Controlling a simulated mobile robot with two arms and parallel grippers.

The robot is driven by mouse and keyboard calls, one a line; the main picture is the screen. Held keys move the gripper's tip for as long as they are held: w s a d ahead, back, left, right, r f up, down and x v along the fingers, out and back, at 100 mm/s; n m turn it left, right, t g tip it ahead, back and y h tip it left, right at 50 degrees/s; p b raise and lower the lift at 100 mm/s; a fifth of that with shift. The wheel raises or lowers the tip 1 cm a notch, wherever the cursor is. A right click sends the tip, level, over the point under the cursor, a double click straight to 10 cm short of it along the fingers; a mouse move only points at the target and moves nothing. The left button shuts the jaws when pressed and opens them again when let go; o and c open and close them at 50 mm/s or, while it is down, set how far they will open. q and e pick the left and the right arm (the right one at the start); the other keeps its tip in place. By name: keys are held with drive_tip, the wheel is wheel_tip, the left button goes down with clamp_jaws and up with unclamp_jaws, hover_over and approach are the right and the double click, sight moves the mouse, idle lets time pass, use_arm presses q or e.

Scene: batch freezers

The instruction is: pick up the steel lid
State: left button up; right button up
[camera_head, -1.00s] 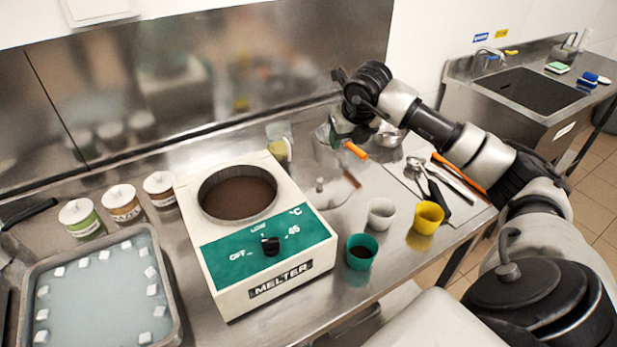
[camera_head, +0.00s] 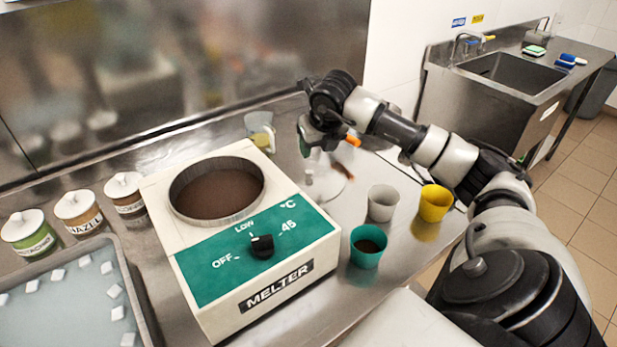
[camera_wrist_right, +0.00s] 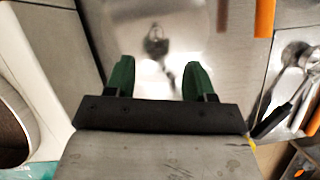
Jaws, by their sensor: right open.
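The steel lid (camera_head: 326,188) lies flat on the steel counter, right of the melter. It is shiny and blends into the counter, with a small knob on top. In the right wrist view the lid (camera_wrist_right: 180,27) shows ahead of the fingers, its knob between them and a little beyond. My right gripper (camera_head: 304,148), with green fingertips, hangs above the lid's far side in the head view. In the right wrist view the gripper (camera_wrist_right: 158,78) is open, with nothing between its fingers. Its arm hides part of the counter. My left gripper is not in view.
The melter (camera_head: 310,235) stands close left of the lid. White (camera_head: 382,203), green (camera_head: 366,249) and yellow (camera_head: 434,204) cups stand in front and to the right. A clear jug (camera_head: 260,125) is behind. Utensils (camera_wrist_right: 288,85) lie to the right in the wrist view.

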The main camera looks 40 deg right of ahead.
hover_over(309, 170)
drive_tip(key=s, duration=0.2)
wheel_tip(309, 170, down, 4)
drive_tip(key=shift+f, duration=0.1)
drive_tip(key=x, duration=0.1)
drive_tip(key=p+x, duration=0.1)
drive_tip(key=x, duration=0.1)
drive_tip(key=a+p+x, duration=0.1)
drive_tip(key=x, duration=0.1)
drive_tip(key=shift+s, duration=0.1)
drive_tip(key=shift+d+f, duration=0.15)
drive_tip(key=shift+f, duration=0.15)
drive_tip(key=shift+r, duration=0.1)
clamp_jaws()
